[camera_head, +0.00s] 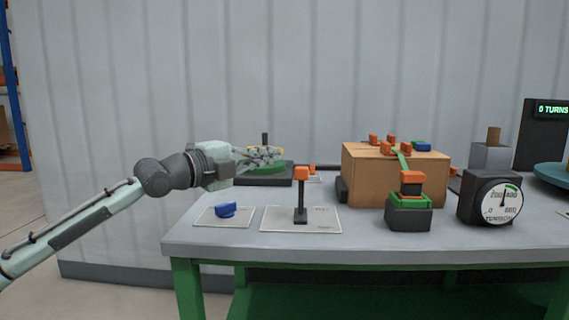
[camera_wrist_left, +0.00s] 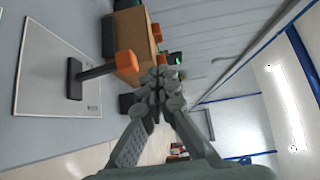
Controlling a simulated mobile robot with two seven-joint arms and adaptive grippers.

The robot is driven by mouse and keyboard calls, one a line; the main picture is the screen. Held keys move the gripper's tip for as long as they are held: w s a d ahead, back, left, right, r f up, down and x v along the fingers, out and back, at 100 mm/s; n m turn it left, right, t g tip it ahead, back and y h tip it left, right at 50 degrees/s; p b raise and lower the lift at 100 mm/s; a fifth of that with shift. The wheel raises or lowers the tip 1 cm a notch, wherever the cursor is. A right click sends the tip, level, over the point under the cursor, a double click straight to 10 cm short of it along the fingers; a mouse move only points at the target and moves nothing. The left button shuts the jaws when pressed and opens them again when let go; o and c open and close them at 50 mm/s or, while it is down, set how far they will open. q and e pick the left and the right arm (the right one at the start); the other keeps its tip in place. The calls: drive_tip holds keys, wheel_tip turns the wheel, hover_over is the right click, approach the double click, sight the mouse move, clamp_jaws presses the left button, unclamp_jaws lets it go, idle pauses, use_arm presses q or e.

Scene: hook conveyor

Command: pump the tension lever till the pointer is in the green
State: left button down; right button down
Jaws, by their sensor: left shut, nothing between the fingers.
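A black gauge marked TENSION (camera_head: 490,197) stands at the right of the table. Its white dial has a green arc at the top; the dark pointer stands roughly upright, and I cannot tell whether it lies in the green. A dark block with green parts and an orange-topped handle (camera_head: 411,184) stands left of the gauge, with a green strap (camera_head: 402,159) above it. An orange-topped black post (camera_head: 301,200) stands upright on a white plate; the wrist view shows it too (camera_wrist_left: 98,72). My left gripper (camera_head: 281,153) is shut and empty, above the table behind the post. My right gripper is out of view.
A cardboard box (camera_head: 370,180) with orange pieces on top stands behind the block. A blue piece (camera_head: 226,210) lies on a white plate at the front left. A green disc with a dark post (camera_head: 265,143) is behind my gripper. A turns display (camera_head: 552,109) stands far right.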

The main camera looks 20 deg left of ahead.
use_arm(q)
drive_tip(key=shift+s+a+r, duration=0.25)
drive_tip(key=shift+s+a, duration=0.05)
drive_tip(key=shift+s, duration=0.2)
drive_tip(key=shift+s+a+r, duration=0.25)
drive_tip(key=shift+s+a, duration=0.05)
drive_tip(key=shift+s, duration=0.2)
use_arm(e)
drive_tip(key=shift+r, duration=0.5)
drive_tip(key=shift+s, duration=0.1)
